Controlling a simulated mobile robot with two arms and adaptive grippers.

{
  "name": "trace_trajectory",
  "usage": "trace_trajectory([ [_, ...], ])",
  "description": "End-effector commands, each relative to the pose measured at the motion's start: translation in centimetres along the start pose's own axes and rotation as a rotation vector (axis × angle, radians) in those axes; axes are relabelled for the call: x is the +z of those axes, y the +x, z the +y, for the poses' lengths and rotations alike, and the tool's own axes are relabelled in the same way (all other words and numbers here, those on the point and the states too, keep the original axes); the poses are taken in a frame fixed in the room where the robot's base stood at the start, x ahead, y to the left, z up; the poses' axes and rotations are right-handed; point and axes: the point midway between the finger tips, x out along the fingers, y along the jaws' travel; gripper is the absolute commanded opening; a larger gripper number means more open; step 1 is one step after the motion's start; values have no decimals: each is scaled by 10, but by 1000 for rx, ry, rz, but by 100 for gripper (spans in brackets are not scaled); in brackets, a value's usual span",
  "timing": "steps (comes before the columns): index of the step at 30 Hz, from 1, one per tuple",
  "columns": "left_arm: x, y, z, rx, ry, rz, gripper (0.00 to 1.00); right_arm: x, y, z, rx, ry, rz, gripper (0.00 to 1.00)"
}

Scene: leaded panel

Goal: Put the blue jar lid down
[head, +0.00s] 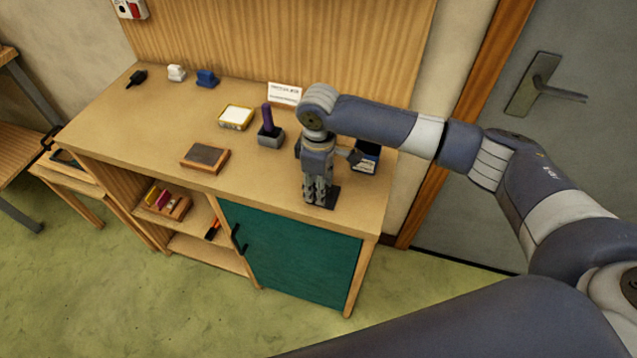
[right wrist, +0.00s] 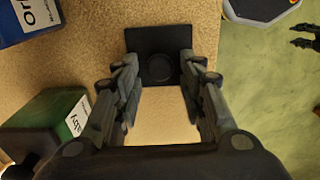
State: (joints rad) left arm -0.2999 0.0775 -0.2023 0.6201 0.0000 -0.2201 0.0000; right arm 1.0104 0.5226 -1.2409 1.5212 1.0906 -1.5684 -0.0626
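I see no lid that I can identify as the blue jar lid in either view. My right gripper (head: 317,197) points down just above the right front part of the cabinet top. Its fingers (right wrist: 160,75) stand apart in the right wrist view, with nothing visible between them but bare wood and a black square pad.
Left are a grey holder (head: 271,140) with a purple item, a brown-framed slab (head: 205,157), a yellow-edged tray (head: 236,117) and a blue object (head: 207,78).

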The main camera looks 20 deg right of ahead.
Motion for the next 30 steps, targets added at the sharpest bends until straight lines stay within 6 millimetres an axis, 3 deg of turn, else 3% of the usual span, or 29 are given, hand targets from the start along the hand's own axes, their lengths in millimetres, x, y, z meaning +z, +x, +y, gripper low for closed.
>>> trace_trajectory([
  [11,0,2,-1,-1,-1,0,40,0,-5,0,1,0,0,40],
  [14,0,6,-1,-1,-2,0,40,0,-18,1,1,0,2,40],
  [24,2,22,-3,-4,-2,0,40,-1,-89,1,2,0,3,40],
  [30,2,26,-3,-4,-2,0,40,-1,-116,0,1,1,1,40],
])
